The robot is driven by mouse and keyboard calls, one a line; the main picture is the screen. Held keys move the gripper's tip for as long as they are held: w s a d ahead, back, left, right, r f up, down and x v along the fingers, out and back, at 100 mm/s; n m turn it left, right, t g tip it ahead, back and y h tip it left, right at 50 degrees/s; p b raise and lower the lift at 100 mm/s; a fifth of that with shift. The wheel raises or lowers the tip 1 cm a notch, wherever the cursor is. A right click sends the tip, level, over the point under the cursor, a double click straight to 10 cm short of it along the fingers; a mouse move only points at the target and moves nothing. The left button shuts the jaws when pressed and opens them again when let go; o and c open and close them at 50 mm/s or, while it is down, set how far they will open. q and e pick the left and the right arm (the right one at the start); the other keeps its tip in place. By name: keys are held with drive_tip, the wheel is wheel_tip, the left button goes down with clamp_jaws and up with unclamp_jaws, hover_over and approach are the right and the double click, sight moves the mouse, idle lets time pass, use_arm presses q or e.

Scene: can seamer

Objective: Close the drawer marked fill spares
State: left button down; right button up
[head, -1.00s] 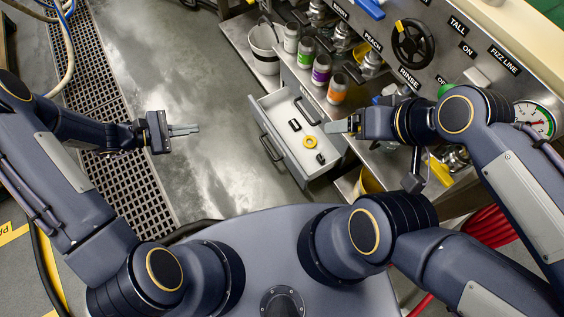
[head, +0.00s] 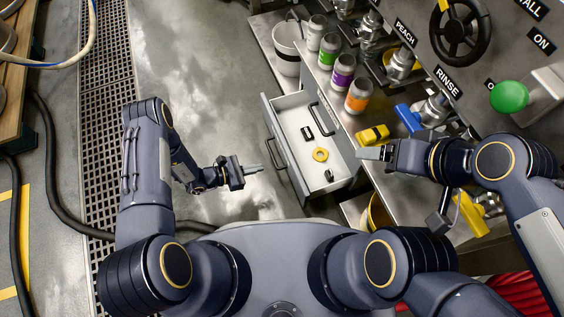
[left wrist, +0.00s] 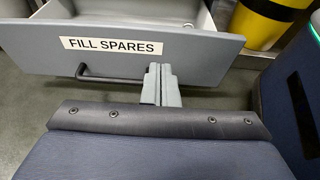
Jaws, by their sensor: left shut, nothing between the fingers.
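The grey drawer marked FILL SPARES stands open in the head view, its front panel (head: 272,131) facing left with a dark bar handle (head: 274,154). The left wrist view shows the label on its front (left wrist: 112,46) and the handle (left wrist: 110,79). A yellow ring (head: 320,155) and small black parts (head: 307,132) lie inside. My left gripper (head: 258,169) is shut and empty, left of the drawer front. In the left wrist view its fingertips (left wrist: 161,84) overlap the handle's right end; contact is unclear. My right gripper (head: 368,153) is right of the drawer; its finger gap is unclear.
Several cans, including an orange-banded can (head: 359,96), stand on the steel counter beyond the drawer. A white bucket (head: 288,48) is behind it, and a yellow bucket (head: 380,212) nearer. Open floor (head: 200,80) lies left of the drawer.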

sight(289, 160)
use_arm(q)
drive_tip(key=x, duration=0.3)
drive_tip(key=b+x, duration=0.1)
drive_tip(key=x, duration=0.2)
drive_tip(key=r+b+x, duration=0.1)
drive_tip(key=x, duration=0.1)
drive_tip(key=shift+w+d+f, duration=0.1)
drive_tip(key=shift+d+f, duration=0.05)
drive_tip(key=shift+d, duration=0.4)
drive_tip(key=shift+w+d, duration=0.1)
drive_tip(key=shift+d, duration=0.15)
use_arm(e)
wheel_tip(289, 160, down, 3)
